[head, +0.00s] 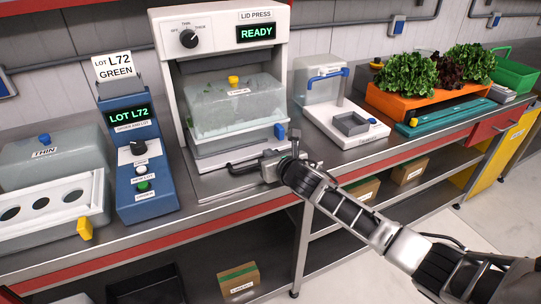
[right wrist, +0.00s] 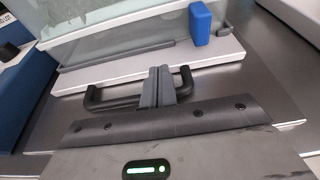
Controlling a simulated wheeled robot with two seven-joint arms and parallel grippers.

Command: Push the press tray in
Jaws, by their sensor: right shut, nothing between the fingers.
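The lid press (head: 222,20) is a white machine with a dial and a green READY display. Its press tray (head: 200,163) is a light sheet at the bottom of the press, with a clear lidded box (head: 237,105) above it. The tray's black handle (head: 243,164) faces the front. In the right wrist view, the tray front (right wrist: 225,70) and handle (right wrist: 98,97) lie just beyond my right gripper (right wrist: 158,75). The right gripper is shut and empty, its fingertips at the handle; whether they touch it I cannot tell. My left gripper is not in view.
A blue LOT L72 console (head: 143,165) stands left of the press, beside a THIN bin (head: 55,150). A small scale (head: 345,125) and an orange tray of lettuces (head: 415,102) stand to the right. Bare steel counter shows along the front edge.

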